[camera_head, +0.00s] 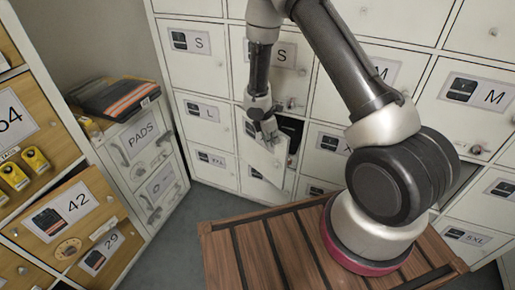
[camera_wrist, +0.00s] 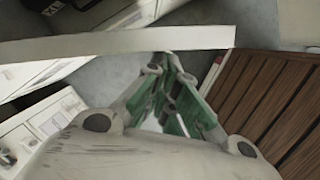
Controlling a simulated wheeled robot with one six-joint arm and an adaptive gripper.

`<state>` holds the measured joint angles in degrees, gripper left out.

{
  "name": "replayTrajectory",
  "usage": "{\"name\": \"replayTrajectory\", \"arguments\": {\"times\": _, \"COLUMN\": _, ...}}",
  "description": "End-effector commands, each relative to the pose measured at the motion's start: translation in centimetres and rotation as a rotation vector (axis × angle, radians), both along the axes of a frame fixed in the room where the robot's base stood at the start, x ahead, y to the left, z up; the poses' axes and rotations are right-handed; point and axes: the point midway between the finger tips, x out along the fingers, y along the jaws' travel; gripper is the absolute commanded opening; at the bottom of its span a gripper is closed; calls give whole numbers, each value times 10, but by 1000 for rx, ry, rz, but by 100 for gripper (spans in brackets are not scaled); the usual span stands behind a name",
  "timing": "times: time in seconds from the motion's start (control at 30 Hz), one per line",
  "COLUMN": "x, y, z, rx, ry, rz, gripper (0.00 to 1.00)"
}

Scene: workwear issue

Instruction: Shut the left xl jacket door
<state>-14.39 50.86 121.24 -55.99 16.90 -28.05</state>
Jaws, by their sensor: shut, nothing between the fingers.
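A pale locker door (camera_head: 262,163) stands partly open in the lower middle of the locker wall in the head view. A dark gap (camera_head: 292,130) shows along its right side. Its label is mostly hidden behind my gripper, so I cannot read it. My gripper (camera_head: 268,140) is shut and empty at the upper part of this door. In the wrist view, my gripper's green-lined fingers (camera_wrist: 165,58) come together just below a long pale edge (camera_wrist: 110,43), likely the door's. I cannot tell whether they touch it.
A wooden slatted top (camera_head: 250,250) lies below my arm. Closed lockers marked S (camera_head: 195,72), M (camera_head: 490,100) and L (camera_head: 207,160) surround the open door. A PADS cabinet (camera_head: 135,150) with folded workwear (camera_head: 115,97) on top stands left.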

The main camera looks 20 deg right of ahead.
Motion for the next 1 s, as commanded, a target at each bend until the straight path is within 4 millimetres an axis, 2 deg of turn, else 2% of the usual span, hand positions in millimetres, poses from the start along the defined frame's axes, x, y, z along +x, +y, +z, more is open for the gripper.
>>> {"name": "replayTrajectory", "arguments": {"times": 0.1, "x": 10, "y": -25, "z": 0, "rx": 0, "ry": 0, "rz": 23, "gripper": 0}}
{"name": "replayTrajectory", "arguments": {"times": 0.2, "x": 18, "y": -41, "z": 0, "rx": 1, "ry": -1, "rz": 95, "gripper": 0}}
{"name": "replayTrajectory", "arguments": {"times": 0.4, "x": 33, "y": -64, "z": 0, "rx": 0, "ry": 0, "rz": 197, "gripper": 0}}
{"name": "replayTrajectory", "arguments": {"times": 0.67, "x": 43, "y": -76, "z": 0, "rx": 1, "ry": -1, "rz": 260, "gripper": 0}}
{"name": "replayTrajectory", "arguments": {"times": 1.0, "x": 44, "y": -77, "z": 0, "rx": 0, "ry": -1, "rz": 269, "gripper": 0}}
